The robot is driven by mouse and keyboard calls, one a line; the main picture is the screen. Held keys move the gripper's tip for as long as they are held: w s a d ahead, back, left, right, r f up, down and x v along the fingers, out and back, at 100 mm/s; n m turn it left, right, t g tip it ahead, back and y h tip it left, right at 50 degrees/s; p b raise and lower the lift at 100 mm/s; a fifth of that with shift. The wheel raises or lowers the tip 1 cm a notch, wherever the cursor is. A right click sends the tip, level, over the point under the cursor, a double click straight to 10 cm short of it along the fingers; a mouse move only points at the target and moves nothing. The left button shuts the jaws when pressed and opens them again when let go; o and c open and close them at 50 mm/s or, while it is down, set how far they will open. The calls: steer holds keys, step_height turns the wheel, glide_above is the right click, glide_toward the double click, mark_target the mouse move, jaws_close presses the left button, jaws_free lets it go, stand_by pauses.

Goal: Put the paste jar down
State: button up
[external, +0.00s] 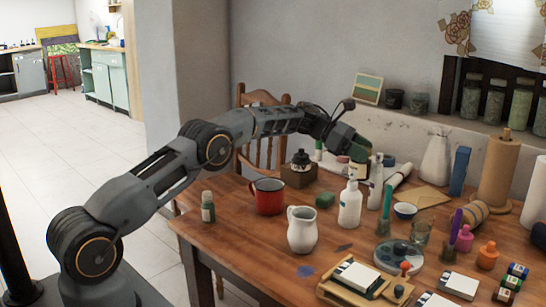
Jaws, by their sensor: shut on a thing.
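My gripper (355,145) is over the back part of the wooden table, at the end of my outstretched arm. It is shut on a small jar with a pale label (357,167), which I take to be the paste jar. The jar is partly hidden by the gripper and by the bottles in front of it. I cannot tell whether its base touches the table.
The table (240,220) is crowded. A white pump bottle (349,205) and a slim white bottle (376,183) stand close in front of the jar. A red mug (268,197), white pitcher (302,230) and dark-capped bottle (300,161) are to the left. Bare wood shows around the pitcher.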

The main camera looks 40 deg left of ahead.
steer(key=shift+s+f, duration=0.15)
steer(key=shift+s, duration=0.1)
steer(key=shift+f+b, duration=0.4)
steer(key=shift+f, duration=4.45)
steer(key=shift+f, duration=0.15)
